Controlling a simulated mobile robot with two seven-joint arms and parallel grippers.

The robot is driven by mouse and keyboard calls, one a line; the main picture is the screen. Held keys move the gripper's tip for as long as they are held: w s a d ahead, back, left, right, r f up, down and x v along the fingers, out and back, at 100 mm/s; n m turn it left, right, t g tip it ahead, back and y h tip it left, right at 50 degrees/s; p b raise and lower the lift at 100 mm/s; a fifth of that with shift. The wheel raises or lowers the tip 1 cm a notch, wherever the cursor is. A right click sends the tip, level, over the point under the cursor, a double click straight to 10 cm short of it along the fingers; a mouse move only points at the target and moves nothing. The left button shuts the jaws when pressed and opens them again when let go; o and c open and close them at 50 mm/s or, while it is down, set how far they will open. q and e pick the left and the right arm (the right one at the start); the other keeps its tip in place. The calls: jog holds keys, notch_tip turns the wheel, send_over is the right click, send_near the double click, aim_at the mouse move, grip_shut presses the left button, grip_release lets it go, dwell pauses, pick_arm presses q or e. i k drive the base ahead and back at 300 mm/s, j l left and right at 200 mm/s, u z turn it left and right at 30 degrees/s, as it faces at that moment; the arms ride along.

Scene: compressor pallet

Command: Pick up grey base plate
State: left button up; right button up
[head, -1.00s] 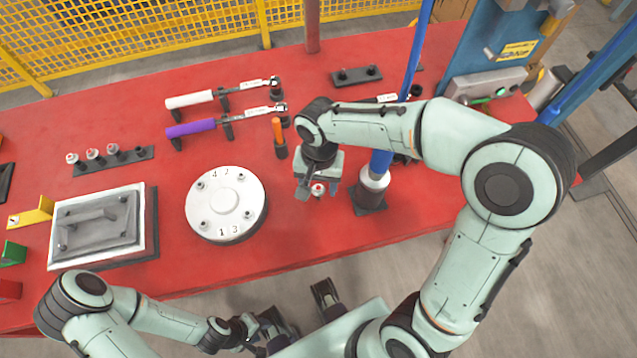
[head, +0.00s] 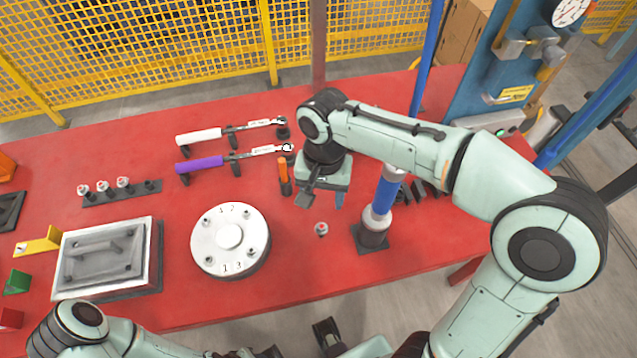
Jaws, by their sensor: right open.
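The grey base plate (head: 103,255) is a rectangular plate with a raised handle-like bar and a light rim. It lies at the left of the red table, on a darker slab that shows along its right edge. My right gripper (head: 322,200) is open and empty above the table, well to the right of the plate and just above a small bolt with a red top (head: 321,229). My left arm is at the lower left edge; its gripper is mostly cut off at the bottom, and its jaws cannot be made out.
A round white numbered disc (head: 230,262) lies between the plate and my right gripper. Two torque wrenches (head: 205,162) and a bolt rack (head: 121,194) lie behind. Yellow and green blocks (head: 17,282) are left of the plate.

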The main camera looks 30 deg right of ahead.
aim_at(105, 256)
jog(key=k, duration=1)
